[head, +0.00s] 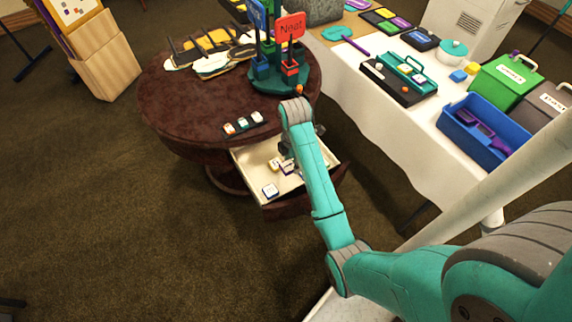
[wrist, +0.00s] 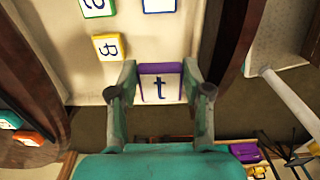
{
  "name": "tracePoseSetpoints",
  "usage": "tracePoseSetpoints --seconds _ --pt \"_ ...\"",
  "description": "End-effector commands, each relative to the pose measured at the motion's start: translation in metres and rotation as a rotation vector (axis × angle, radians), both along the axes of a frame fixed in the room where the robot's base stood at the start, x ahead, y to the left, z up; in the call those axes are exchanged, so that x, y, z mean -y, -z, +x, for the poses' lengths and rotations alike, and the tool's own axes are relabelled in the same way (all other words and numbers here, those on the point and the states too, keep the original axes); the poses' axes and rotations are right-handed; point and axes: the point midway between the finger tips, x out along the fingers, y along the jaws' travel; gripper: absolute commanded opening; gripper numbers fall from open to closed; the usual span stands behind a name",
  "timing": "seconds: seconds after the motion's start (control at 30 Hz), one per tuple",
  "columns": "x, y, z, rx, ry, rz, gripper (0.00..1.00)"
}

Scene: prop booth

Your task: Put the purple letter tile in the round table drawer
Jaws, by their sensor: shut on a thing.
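In the wrist view my gripper (wrist: 160,78) is shut on the purple letter tile (wrist: 160,88), which has a purple rim and a dark "t" on a white face. The tile overlaps the edge of the open round table drawer (wrist: 150,45) in that view; I cannot tell its height above the floor of the drawer. In the head view the cream-lined drawer (head: 252,157) is pulled out from the dark red round table (head: 185,105). My arm hides much of my gripper there, at the drawer.
Other letter tiles lie in the drawer, including a yellow-rimmed one (wrist: 108,46) and a green-rimmed one (wrist: 96,6). A dark tile rack (head: 243,123) sits on the tabletop near the drawer. A white-clothed table (head: 385,125) with bins stands to the right. Carpet is clear at left.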

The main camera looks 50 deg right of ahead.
Motion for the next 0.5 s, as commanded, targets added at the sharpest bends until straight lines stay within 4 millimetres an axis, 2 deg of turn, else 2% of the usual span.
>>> tracePoseSetpoints --seconds 0.3,0.5 --pt "0.0 0.05 -0.002 -0.006 -0.006 0.003 0.25" --pt "0.0 0.063 -0.001 -0.005 -0.006 0.003 0.25"
